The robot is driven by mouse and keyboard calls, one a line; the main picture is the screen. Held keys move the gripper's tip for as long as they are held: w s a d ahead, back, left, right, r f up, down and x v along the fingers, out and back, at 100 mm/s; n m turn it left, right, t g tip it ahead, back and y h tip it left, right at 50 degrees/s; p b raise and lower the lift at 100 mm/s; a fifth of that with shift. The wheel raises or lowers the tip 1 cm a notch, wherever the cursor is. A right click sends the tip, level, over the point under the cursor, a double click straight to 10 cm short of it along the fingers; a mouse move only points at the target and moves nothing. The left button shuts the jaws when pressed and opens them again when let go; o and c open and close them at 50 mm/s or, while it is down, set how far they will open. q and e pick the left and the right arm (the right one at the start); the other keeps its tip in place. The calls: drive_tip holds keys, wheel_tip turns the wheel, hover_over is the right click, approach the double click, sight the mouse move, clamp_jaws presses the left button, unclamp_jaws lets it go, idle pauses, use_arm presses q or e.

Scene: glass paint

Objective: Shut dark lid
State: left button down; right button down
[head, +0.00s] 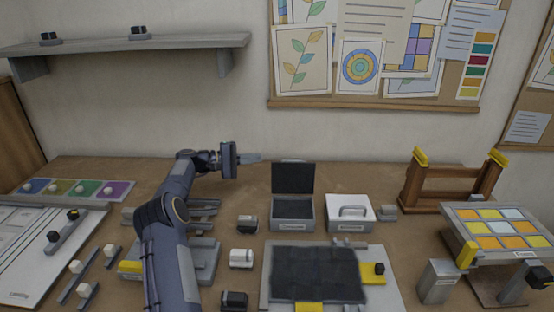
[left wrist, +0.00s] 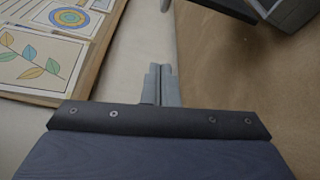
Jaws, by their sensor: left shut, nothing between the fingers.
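A grey box with a dark lid (head: 293,178) stands near the back middle of the table in the head view. The lid is open and stands upright at the box's back edge, above the grey box body (head: 293,225). My left gripper (head: 258,158) is left of the raised lid, near its top height, with its fingers pointing right and apart from it. In the left wrist view my left gripper (left wrist: 163,72) shows its fingers together with nothing between them. A dark panel edge and grey box part (left wrist: 285,10) show at that view's top right. My right gripper is not in view.
A white box with a handle (head: 350,212) stands right of the dark-lidded box. A wooden rack (head: 452,187) is farther right. A dark sheet (head: 315,273) lies on a grey board in front. A wall shelf (head: 120,45) hangs at upper left. Small blocks stand at front left.

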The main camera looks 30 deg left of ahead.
sight(293, 175)
use_arm(q)
drive_tip(key=w+d+p, duration=0.3)
drive_tip(key=d, duration=0.5)
drive_tip(key=shift+w+r+p, duration=0.15)
drive_tip(key=shift+w+p, duration=0.2)
drive_tip(key=shift+p, duration=0.05)
